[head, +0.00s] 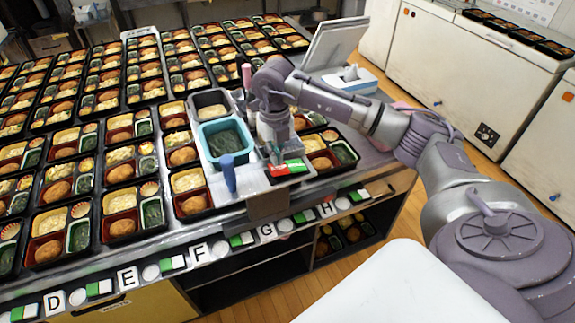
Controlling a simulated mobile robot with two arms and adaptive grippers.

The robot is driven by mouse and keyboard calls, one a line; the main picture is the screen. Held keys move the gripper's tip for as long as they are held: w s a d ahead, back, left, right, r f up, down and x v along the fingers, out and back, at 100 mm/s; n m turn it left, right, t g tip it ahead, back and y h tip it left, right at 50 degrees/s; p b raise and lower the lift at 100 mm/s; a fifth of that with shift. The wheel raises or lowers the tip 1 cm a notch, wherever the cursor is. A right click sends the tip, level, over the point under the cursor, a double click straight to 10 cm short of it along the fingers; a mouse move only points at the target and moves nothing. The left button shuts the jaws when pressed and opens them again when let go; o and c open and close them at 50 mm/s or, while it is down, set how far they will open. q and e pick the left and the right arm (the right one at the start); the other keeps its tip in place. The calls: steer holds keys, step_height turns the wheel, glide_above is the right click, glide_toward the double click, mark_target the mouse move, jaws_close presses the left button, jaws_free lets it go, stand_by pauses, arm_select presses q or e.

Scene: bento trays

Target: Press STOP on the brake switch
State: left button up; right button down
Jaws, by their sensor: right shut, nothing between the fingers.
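A small switch box with a red part (279,171) and a green part (296,165) sits near the front edge of the table, beside the bento trays. I take it for the brake switch; its lettering is too small to read. My right gripper (275,158) points down from the right arm, with its shut, empty fingertips at the back edge of the switch. I cannot tell whether they touch it. My left gripper is not in view.
Filled bento trays (122,228) cover the table. A teal tub (207,130) and an upright blue handle (228,174) stand left of the switch. A tilted screen (335,42) is behind. Lettered green-and-white switches (241,240) line the front edge.

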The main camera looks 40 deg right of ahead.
mark_target(277, 168)
steer(key=shift+f+b, duration=1.05)
steer(key=shift+f, duration=0.35)
stand_by(0.4)
steer(key=shift+r, duration=0.15)
steer(key=shift+r+p, duration=2.3)
steer(key=shift+r, duration=1.15)
